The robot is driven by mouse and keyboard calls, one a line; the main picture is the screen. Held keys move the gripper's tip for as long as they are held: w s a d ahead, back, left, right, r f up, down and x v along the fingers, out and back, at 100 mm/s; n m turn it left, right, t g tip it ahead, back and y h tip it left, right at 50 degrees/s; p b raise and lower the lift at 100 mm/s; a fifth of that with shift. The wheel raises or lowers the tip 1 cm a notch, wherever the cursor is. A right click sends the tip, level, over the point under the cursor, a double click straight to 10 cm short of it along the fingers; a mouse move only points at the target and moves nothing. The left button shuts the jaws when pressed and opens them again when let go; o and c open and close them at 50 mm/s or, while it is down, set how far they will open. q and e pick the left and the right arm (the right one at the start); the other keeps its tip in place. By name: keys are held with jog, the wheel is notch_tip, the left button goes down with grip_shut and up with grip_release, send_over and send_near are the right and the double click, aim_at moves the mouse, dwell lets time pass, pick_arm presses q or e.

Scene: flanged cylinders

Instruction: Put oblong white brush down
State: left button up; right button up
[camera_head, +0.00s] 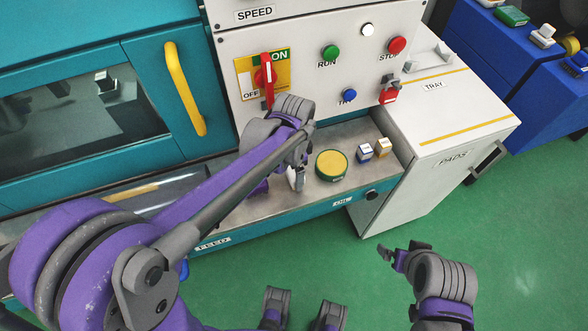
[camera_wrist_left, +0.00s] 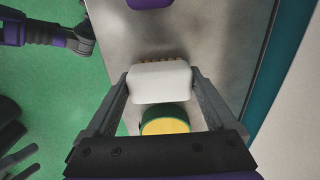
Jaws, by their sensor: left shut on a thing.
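The oblong white brush (camera_wrist_left: 160,82) lies crosswise between the two fingers of my left gripper (camera_wrist_left: 161,76) in the left wrist view, a short row of tan bristles along its far edge. My left gripper is shut on it. In the head view the left gripper (camera_head: 298,178) hangs over the grey metal ledge (camera_head: 330,190), and only a sliver of the white brush shows there. I cannot tell whether the brush touches the ledge. My right gripper (camera_head: 398,257) is over the green floor, away from the ledge; its jaw opening is unclear.
A round yellow-and-green pad (camera_head: 331,165) sits on the ledge close right of the left gripper. Two small blocks, one blue and white (camera_head: 364,152), one tan and white (camera_head: 383,147), stand farther right. The control panel (camera_head: 305,62) rises behind. The white tray cabinet (camera_head: 440,120) bounds the right.

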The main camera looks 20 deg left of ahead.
pick_arm(q)
jog(key=shift+f, duration=0.15)
jog(key=o, duration=1.1)
jog(key=shift+o, duration=0.2)
